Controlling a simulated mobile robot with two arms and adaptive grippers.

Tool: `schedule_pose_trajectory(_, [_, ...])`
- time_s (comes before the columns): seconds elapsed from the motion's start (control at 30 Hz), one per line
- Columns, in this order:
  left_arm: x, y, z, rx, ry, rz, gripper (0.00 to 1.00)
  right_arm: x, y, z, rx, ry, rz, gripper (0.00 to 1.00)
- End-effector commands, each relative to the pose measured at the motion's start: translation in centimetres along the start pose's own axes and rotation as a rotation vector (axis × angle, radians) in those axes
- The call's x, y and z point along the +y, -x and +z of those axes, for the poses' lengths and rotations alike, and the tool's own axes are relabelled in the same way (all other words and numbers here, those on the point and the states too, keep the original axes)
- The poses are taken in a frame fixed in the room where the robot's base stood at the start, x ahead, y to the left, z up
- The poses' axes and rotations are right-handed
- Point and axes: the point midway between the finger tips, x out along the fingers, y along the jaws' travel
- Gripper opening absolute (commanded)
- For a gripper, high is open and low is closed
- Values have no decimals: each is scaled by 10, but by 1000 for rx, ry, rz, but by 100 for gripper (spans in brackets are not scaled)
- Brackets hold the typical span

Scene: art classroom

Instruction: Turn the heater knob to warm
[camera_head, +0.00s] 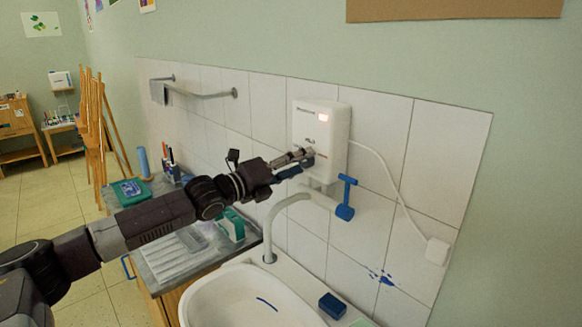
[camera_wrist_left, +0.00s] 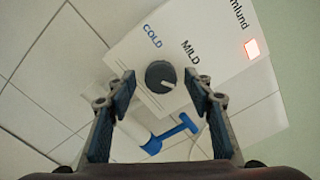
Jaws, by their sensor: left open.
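The white heater (camera_head: 335,120) is on the tiled wall above the sink, with a lit red display. In the left wrist view, the heater (camera_wrist_left: 215,28) shows the labels COLD and MILD; no WARM label is visible. Its round dark knob (camera_wrist_left: 158,72) has a pale mark toward its lower right, away from COLD. My left gripper (camera_wrist_left: 160,80) is open, with one fingertip on either side of the knob and gaps showing. In the head view, my left gripper (camera_head: 305,156) is at the heater's lower front and hides the knob. My right gripper is not in view.
A blue-handled lever (camera_head: 346,198) and a curved faucet (camera_head: 285,208) are below the heater. The white sink (camera_head: 208,302) has a dark blue block (camera_head: 332,305) on its rim. A white cable runs down the wall at the right. A counter with art supplies stands at the left.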

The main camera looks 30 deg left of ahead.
Motion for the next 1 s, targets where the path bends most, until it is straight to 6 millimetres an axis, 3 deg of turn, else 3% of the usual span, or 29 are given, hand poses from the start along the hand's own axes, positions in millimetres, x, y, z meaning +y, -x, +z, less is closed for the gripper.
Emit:
schedule_pose_trajectory(0.47, [2, 49, -2, 4, -2, 4, 47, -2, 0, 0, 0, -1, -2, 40])
schedule_pose_trajectory(1.0, [1, 71, -1, 2, 0, 3, 47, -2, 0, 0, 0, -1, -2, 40])
